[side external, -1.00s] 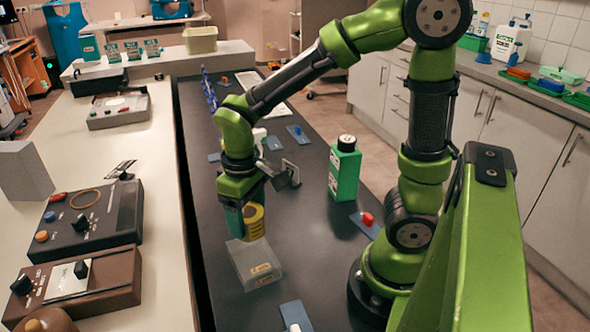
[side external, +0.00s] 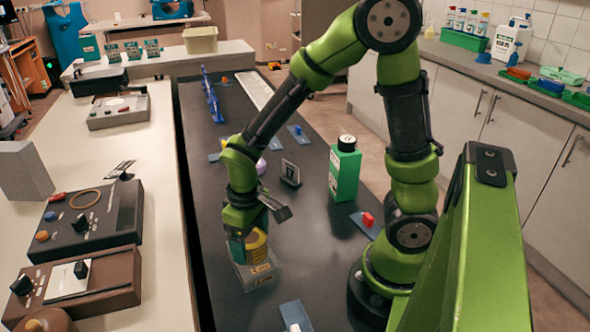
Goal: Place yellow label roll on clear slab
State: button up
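The yellow label roll (side external: 257,247) is in the fingers of my gripper (side external: 247,252), low over the black table. The gripper looks closed around it, with a finger on the roll's left side. The clear slab (side external: 258,279) is a see-through block on the table right below the roll. The roll's lower edge is at the slab's top in the picture; I cannot tell whether they touch. The gripper hides the roll's left part and some of the slab's top.
A green bottle (side external: 344,170) with a black cap stands to the right. A red-knobbed blue plate (side external: 366,222) and a white-topped blue plate (side external: 296,317) lie nearby. A small dark stand (side external: 290,173) is behind the gripper. Control boxes (side external: 84,220) sit on the left counter.

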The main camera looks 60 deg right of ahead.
aim_at(251, 237)
jog(key=shift+o, duration=0.9)
jog(key=s+r+m+t+y, duration=0.1)
jog(key=s+r+m+t, duration=0.1)
jog(key=r, duration=0.7)
jog(key=s+d+r+m+t+y, duration=0.1)
jog(key=s+r+m+t, duration=0.1)
jog(key=r+t, duration=0.3)
jog(key=shift+s+d+r, duration=0.25)
jog(key=shift+s+r, duration=0.35)
jog(key=shift+r, duration=1.8)
